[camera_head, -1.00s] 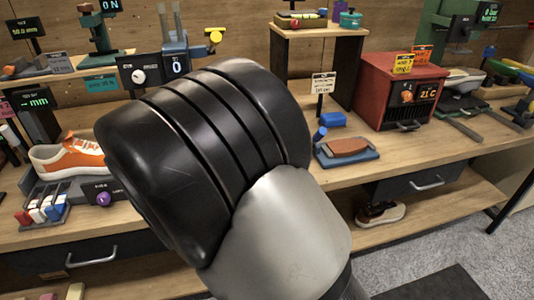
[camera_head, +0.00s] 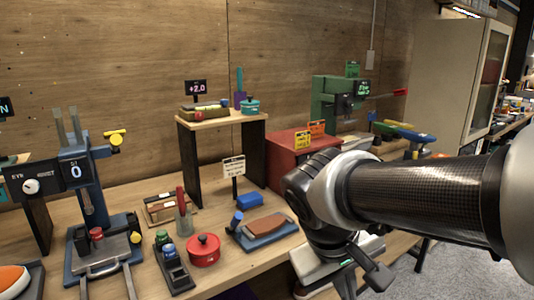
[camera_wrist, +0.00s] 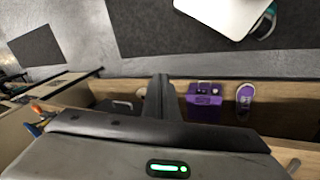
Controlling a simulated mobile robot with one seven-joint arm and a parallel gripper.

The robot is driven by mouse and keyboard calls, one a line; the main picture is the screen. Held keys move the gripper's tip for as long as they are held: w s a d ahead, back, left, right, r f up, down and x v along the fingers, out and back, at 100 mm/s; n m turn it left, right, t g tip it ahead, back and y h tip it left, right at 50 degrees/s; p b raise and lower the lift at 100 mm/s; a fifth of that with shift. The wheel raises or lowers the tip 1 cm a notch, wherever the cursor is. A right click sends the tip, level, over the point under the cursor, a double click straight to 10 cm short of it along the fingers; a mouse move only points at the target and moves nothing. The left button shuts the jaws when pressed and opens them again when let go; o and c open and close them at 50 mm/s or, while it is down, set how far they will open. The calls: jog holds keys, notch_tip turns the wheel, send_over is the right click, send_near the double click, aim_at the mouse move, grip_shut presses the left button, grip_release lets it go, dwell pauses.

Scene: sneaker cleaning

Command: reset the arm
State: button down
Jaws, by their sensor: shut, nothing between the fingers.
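My arm (camera_head: 420,200) reaches in from the right side of the head view and bends down at its wrist in front of the bench. In the wrist view my gripper (camera_wrist: 161,80) is shut, its fingers together with nothing between them. It is over the floor and the bench's front edge.
The wooden bench holds a blue press (camera_head: 90,190), a red pot (camera_head: 203,250), a brown block on a blue tray (camera_head: 262,232) and a red oven (camera_head: 290,155). The wrist view shows a purple box (camera_wrist: 205,93), a purple shoe (camera_wrist: 245,95) and grey floor (camera_wrist: 150,65).

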jog(key=s+r+m+t+y, duration=0.3)
jog(key=s, duration=0.2)
notch_tip(320, 180, up, 22)
jog(key=p, duration=2.2)
jog(key=shift+s+d+r+p, duration=0.15)
jog(key=shift+d+r+p, duration=0.1)
jog(key=shift+p, duration=0.05)
